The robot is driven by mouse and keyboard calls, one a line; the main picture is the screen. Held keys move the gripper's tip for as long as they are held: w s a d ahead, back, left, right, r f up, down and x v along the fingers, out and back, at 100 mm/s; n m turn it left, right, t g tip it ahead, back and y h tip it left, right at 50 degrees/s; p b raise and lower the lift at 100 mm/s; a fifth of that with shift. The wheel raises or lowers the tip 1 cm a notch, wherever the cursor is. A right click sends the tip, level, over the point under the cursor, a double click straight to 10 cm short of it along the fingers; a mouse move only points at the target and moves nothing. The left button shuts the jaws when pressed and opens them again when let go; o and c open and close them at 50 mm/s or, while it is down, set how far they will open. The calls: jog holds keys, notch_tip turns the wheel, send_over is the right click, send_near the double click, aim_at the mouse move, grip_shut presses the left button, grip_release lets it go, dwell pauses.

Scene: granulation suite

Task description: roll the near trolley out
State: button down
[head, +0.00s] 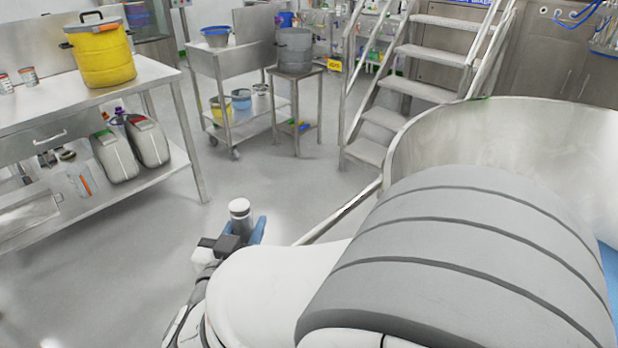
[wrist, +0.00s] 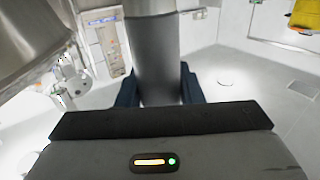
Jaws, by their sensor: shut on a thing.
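My gripper (head: 244,232) is low at the middle of the head view, with a blue finger showing beside an upright grey cylindrical post (head: 240,210). In the wrist view, two blue fingers are shut around the post (wrist: 158,60), one on each side. What the post joins to is hidden. A large round steel bowl (head: 440,128) stands close at the right, partly behind my arm, with a steel rail running down-left toward my gripper. The bowl also shows at upper left in the wrist view (wrist: 28,40). I cannot tell whether bowl and post belong to the near trolley.
A steel bench (head: 160,72) with a yellow tub (head: 100,58) stands at left. Behind are a wheeled steel cart (head: 228,62), a small stand with a grey pot (head: 294,50), and metal steps (head: 418,88). The grey floor (head: 270,185) between bench and bowl is clear.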

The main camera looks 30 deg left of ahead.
jog(key=shift+s+a+f, duration=0.15)
jog(key=shift+s+a, duration=0.15)
jog(key=c, duration=1.2)
grip_release()
jog(key=shift+s+a, duration=0.1)
jog(key=shift+s, duration=0.05)
jog(key=shift+o, duration=1)
jog(key=v, duration=0.7)
jog(key=shift+s+d, duration=0.25)
jog(key=shift+s, duration=0.1)
jog(key=shift+s, duration=0.1)
